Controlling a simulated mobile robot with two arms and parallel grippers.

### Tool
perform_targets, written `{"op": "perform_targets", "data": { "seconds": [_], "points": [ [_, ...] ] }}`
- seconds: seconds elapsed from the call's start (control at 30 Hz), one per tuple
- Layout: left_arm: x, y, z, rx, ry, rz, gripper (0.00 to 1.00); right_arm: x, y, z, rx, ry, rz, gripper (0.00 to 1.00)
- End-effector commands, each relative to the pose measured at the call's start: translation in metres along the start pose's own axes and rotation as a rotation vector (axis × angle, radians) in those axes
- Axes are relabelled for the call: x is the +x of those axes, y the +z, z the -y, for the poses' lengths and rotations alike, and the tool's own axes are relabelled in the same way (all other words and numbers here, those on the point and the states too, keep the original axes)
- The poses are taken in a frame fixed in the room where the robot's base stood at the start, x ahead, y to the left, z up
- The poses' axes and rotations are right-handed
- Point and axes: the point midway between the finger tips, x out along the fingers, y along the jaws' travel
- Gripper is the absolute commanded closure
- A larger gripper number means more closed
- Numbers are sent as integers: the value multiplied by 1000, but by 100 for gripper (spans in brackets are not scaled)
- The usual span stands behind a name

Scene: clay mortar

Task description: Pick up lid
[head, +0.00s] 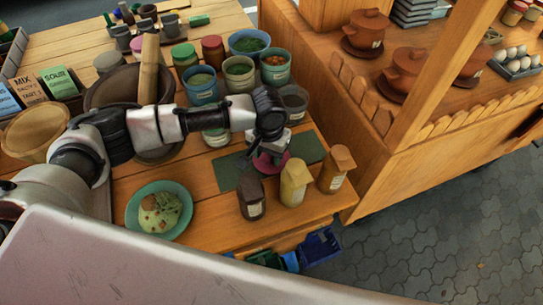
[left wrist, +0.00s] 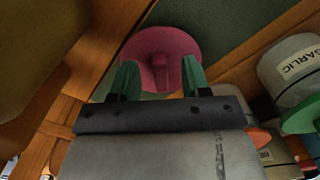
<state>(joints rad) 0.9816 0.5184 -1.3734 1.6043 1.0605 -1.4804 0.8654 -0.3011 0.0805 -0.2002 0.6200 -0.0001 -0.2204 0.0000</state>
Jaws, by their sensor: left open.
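The lid is a round magenta disc with a small knob. In the head view the lid (head: 273,166) lies on a dark green mat (head: 304,146) near the table's right side, partly covered by my left gripper (head: 268,155). In the left wrist view the lid (left wrist: 150,45) is ahead, with its knob upright between the two green fingertips of my left gripper (left wrist: 160,76). The left gripper is open, one finger on each side of the knob. I cannot tell whether the fingers touch the lid. My right gripper is not in view.
Dark and tan bottles (head: 294,182) stand just in front of the mat. Several jars and bowls (head: 240,73) stand behind my left arm. A teal plate (head: 133,212) with food lies at front left. A wooden counter (head: 375,165) stands to the right.

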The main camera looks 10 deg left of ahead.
Motion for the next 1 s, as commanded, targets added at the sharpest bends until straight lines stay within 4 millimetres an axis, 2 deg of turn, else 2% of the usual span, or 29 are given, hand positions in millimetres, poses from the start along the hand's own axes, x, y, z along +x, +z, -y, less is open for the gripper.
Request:
{"op": "perform_targets", "data": {
  "seconds": [0.13, 0.37, 0.7, 1.0],
  "points": [
    [15, 1, 0, 1, -1, 2, 53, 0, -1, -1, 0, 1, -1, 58],
    [17, 1, 0, 1, 0, 0, 53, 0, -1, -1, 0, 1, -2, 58],
    [17, 1, 0, 1, 0, 0, 100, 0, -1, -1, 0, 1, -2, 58],
    [13, 0, 0, 1, 1, -1, 100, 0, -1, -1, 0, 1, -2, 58]
  ]
}}
